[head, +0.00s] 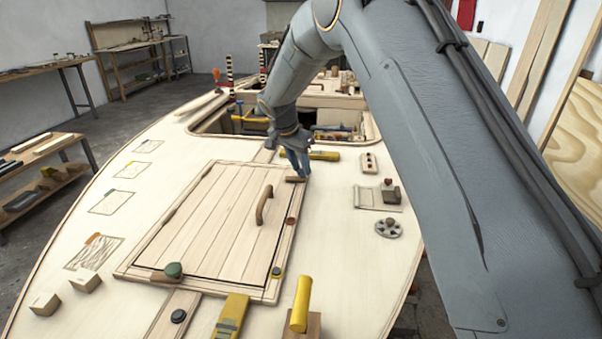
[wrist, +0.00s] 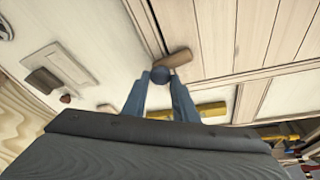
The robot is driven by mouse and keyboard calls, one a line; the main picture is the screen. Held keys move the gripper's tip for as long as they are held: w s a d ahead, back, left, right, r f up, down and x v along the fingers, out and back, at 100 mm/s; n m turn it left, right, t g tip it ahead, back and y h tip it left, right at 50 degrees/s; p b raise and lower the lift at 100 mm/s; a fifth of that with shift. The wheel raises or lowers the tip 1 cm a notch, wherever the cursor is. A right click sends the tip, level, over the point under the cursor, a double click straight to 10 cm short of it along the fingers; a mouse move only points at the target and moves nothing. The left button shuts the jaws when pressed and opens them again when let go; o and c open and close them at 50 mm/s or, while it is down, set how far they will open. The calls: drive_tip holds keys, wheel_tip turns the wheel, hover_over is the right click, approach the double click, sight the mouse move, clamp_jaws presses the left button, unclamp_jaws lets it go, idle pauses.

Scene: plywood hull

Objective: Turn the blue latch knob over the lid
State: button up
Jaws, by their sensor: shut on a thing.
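The lid (head: 205,225) is a pale planked hatch panel with a wooden grab handle (head: 264,205), lying flat in the deck. It also shows in the wrist view (wrist: 225,35). The blue latch knob (wrist: 160,75) is a dark blue round knob at the lid's far right corner. A brown wooden latch bar (wrist: 176,58) reaches from the knob toward the lid's corner; whether it overlaps the lid panel is hard to tell. My gripper (head: 300,172) points down at this corner, its two fingers (wrist: 162,88) shut on the knob. In the head view the fingers hide the knob.
A green knob (head: 173,270) and a dark knob (head: 276,271) sit at the lid's near edge. Yellow tools (head: 231,315) lie nearby. A grey handwheel (head: 388,228) and a small block fitting (head: 390,194) stand to the right. An open hatch lies beyond my gripper.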

drive_tip(key=shift+a+f+m+g+h+b, duration=0.1)
drive_tip(key=shift+m+g+h+b, duration=0.25)
drive_tip(key=shift+m+b, duration=0.55)
drive_tip(key=shift+m, duration=0.3)
drive_tip(key=o, duration=1.1)
drive_tip(key=shift+c, duration=0.2)
drive_tip(key=v, duration=0.8)
drive_tip(key=shift+b, duration=0.45)
